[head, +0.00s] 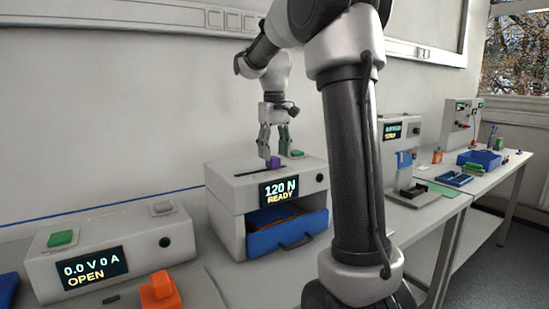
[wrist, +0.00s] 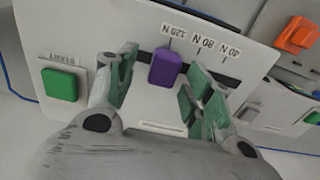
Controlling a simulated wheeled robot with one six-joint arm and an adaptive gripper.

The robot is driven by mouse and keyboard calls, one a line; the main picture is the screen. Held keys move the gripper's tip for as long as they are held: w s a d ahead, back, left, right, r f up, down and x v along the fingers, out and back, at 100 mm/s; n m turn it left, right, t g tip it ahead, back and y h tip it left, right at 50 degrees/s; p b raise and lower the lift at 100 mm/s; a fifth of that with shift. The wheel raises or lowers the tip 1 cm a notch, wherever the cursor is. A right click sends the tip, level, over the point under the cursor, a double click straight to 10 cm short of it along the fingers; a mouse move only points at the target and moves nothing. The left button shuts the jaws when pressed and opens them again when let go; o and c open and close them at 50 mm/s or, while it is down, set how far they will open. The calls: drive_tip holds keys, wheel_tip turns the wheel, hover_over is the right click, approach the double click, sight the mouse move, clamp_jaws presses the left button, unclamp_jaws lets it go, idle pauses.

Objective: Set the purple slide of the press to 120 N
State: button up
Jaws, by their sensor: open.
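The press (head: 225,181) is a light box with a slot on top, and its display (head: 279,190) reads "120 N READY". The purple slide (head: 273,161) stands in the slot; in the wrist view the slide (wrist: 166,67) is at the 120 N mark, with 80 N and 40 N marks farther along. My gripper (head: 272,157) is above the press, pointing down. In the wrist view its green-padded fingers (wrist: 160,85) are open, one on each side of the slide, with gaps to it. A green START button (wrist: 60,85) sits on the press top.
A blue drawer (head: 287,232) of the press stands partly open. On the left is a unit (head: 110,245) reading "0.0 V 0 A OPEN", with an orange block (head: 160,292) in front. Other devices (head: 405,160) and blue trays (head: 480,158) stand along the bench to the right.

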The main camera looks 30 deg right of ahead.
wheel_tip(320, 180, up, 10)
drive_tip(key=shift+f, duration=0.25)
idle(0.4)
hover_over(276, 158)
drive_tip(key=w, duration=0.2)
drive_tip(key=shift+m+t, duration=0.3)
drive_tip(key=shift+m, duration=0.1)
drive_tip(key=f, duration=0.4)
drive_tip(key=shift+d+f, duration=0.2)
drive_tip(key=shift+f, duration=0.2)
drive_tip(key=shift+s+a+f, duration=0.2)
drive_tip(key=shift+s+f, duration=0.3)
drive_tip(key=shift+s, duration=0.15)
drive_tip(key=shift+s+a+f, duration=0.15)
drive_tip(key=shift+s+f, duration=0.3)
drive_tip(key=shift+s, duration=0.15)
drive_tip(key=s+a+f+t, duration=0.1)
drive_tip(key=s+a+f, duration=0.1)
drive_tip(key=s, duration=0.5)
drive_tip(key=s+a+f+t, duration=0.1)
drive_tip(key=s+a+f, duration=0.2)
drive_tip(key=s, duration=0.5)
drive_tip(key=s+a+f+t, duration=0.1)
drive_tip(key=s+a+f, duration=0.1)
drive_tip(key=s, duration=0.6)
drive_tip(key=shift+a+f+n+t, duration=0.25)
drive_tip(key=shift+f+n+t, duration=0.15)
drive_tip(key=shift+f, duration=0.25)
